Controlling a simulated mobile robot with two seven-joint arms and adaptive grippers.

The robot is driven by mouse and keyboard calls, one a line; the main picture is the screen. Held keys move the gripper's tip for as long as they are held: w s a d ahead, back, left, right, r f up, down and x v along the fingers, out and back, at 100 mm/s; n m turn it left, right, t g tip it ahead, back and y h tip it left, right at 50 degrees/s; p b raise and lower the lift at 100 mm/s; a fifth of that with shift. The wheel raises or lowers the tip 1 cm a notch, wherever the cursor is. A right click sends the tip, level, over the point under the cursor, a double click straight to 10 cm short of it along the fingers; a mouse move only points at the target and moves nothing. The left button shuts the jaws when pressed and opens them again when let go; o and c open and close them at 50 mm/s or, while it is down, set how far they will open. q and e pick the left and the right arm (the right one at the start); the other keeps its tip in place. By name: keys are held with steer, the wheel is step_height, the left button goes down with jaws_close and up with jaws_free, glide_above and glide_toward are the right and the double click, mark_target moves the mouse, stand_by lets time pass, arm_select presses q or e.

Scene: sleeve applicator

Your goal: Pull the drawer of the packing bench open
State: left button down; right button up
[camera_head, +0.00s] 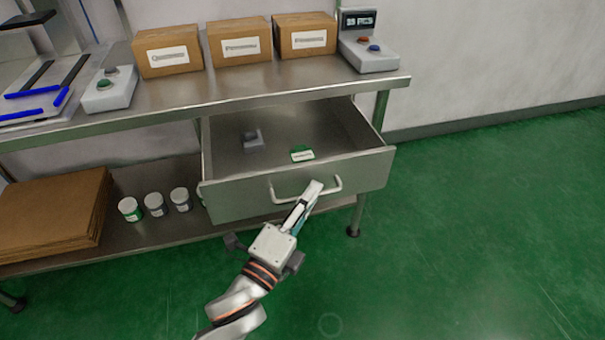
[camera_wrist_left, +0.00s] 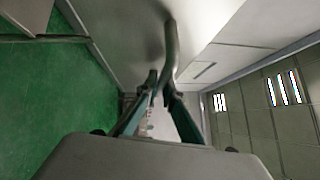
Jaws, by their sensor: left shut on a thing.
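The bench drawer (camera_head: 240,201) stands well open in the head view, its front pulled out from under the bench top. Inside it lie a small grey block-like part (camera_head: 252,140) and a green and white item (camera_head: 302,154). My left gripper (camera_head: 312,190) is at the drawer's bar handle (camera_head: 277,197), shut on it near the middle to right part. In the left wrist view the handle (camera_wrist_left: 171,45) runs down between the fingertips (camera_wrist_left: 160,88). The right gripper is not in view.
The packing bench (camera_head: 230,92) carries several brown boxes (camera_head: 240,47), a button box with a display (camera_head: 368,55) and another button box (camera_head: 109,90). The lower shelf (camera_head: 150,222) holds cardboard sheets (camera_head: 50,215) and small jars (camera_head: 154,204). Green floor is clear at right.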

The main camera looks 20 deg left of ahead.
arm_select(q)
steer(key=s+d, duration=0.2)
steer(key=s, duration=0.1)
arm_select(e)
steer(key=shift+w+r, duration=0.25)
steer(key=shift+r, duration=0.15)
arm_select(q)
steer(key=c, duration=2.2)
jaws_free()
steer(key=shift+o, duration=0.2)
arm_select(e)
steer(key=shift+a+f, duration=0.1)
arm_select(q)
steer(key=v, duration=1.2)
steer(key=shift+s, duration=0.1)
